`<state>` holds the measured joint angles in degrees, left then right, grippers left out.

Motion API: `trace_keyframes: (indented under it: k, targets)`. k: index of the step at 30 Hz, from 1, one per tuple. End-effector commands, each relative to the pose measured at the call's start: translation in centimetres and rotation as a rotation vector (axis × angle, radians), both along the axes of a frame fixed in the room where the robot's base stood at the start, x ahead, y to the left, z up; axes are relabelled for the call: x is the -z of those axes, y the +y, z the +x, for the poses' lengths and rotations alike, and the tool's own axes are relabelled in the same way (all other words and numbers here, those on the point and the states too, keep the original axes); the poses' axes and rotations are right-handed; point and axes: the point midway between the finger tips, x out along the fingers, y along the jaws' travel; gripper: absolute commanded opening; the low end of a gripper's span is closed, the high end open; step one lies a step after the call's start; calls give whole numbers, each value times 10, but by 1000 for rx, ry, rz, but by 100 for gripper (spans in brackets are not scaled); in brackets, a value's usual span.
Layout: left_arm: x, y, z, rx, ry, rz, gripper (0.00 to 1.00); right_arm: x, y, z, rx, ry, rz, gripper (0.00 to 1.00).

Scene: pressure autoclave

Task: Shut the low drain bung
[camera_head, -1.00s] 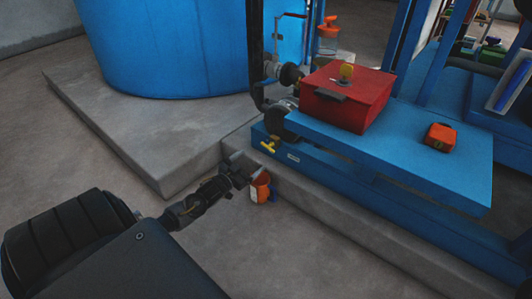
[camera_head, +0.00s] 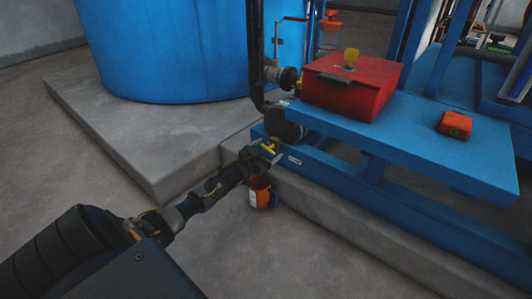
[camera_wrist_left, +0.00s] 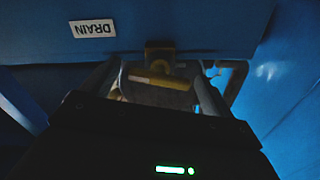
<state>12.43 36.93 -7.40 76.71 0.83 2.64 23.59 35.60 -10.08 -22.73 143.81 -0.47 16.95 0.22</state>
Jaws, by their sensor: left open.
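The drain bung has a yellow T-shaped handle (camera_head: 270,146) at the low left end of the blue skid frame, beside a small white label. In the left wrist view the yellow handle (camera_wrist_left: 158,80) lies crosswise, just right of a label reading DRAIN (camera_wrist_left: 92,29). My left gripper (camera_head: 260,153) is open at the handle and partly covers it in the head view. In the left wrist view its fingers (camera_wrist_left: 162,88) stand on either side of the handle. I cannot tell whether they touch it. My right gripper is not in view.
An orange container (camera_head: 260,192) stands on the floor just below my left gripper. The blue skid platform (camera_head: 420,150) overhangs to the right, carrying a red box (camera_head: 352,90) and an orange device (camera_head: 455,125). A concrete plinth (camera_head: 150,150) lies left; open floor is in front.

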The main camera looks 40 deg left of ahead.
Motion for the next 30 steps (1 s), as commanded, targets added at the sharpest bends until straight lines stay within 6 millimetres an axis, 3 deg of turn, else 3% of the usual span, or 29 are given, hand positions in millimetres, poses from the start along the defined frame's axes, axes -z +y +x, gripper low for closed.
trace_keyframes:
  k: [2,12,23,30]
  targets:
    - [0,0,0,0,0,0,87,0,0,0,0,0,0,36]
    - [0,0,-1,0,0,0,43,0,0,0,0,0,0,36]
    - [-1,0,-1,0,3,62,43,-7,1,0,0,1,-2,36]
    - [-3,0,-1,0,7,229,43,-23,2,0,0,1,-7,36]
